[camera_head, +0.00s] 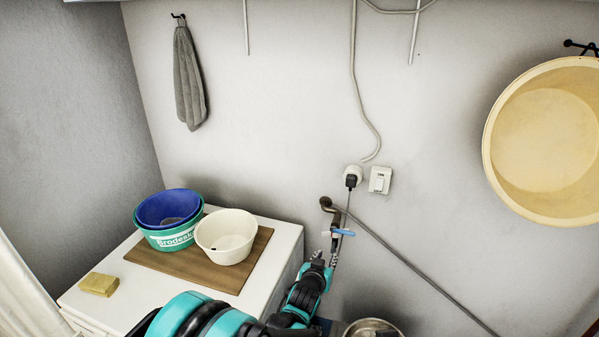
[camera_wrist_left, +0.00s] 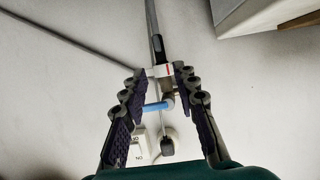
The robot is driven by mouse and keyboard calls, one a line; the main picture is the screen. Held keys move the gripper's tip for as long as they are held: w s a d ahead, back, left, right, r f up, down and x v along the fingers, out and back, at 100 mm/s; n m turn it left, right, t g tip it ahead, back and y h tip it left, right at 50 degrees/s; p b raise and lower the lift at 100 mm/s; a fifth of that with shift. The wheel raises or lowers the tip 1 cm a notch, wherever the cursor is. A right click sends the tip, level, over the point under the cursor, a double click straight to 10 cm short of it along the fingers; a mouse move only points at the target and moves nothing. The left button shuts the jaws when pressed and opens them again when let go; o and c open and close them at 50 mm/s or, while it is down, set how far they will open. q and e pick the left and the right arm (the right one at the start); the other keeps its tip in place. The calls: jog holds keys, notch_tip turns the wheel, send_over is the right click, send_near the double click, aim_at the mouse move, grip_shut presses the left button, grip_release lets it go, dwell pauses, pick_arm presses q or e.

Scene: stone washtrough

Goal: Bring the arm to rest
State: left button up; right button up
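My left arm comes in from the bottom of the head view, teal and black. Its gripper (camera_head: 326,257) points up toward the wall, just below a tap with a blue handle (camera_head: 344,232). In the left wrist view the two dark padded fingers of this gripper (camera_wrist_left: 161,82) stand wide apart. The blue handle (camera_wrist_left: 157,105) shows in the gap between them, with no finger seen closed on it. How far the fingertips are from the tap in depth is hard to tell. My right gripper is in neither view.
A white cabinet (camera_head: 85,296) at left carries a wooden board (camera_head: 215,280), stacked blue and teal tubs (camera_head: 170,240), a cream bowl (camera_head: 226,236) and a yellow sponge (camera_head: 99,284). A beige basin (camera_head: 545,140), grey cloth (camera_head: 188,78), socket (camera_head: 352,173) and switch (camera_head: 380,180) are on the wall.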

pick_arm(q)
jog(key=s+a+r+n+g+y, duration=0.15)
jog(key=s+a+r, duration=0.3)
jog(key=a, duration=0.45)
jog(key=s+a+r+n+g+y, duration=0.15)
jog(key=s+a+r, duration=0.3)
jog(key=a, duration=0.45)
jog(key=s+a+f+g+y, duration=0.1)
jog(key=s+a, duration=0.5)
jog(key=s, duration=0.5)
jog(key=s+a+f+n+g+y, duration=0.1)
jog(key=s+a, duration=0.6)
jog(key=s, duration=0.4)
jog(key=shift+s+f+n, duration=0.25)
jog(key=shift+f+n, duration=0.05)
jog(key=shift+f, duration=0.1)
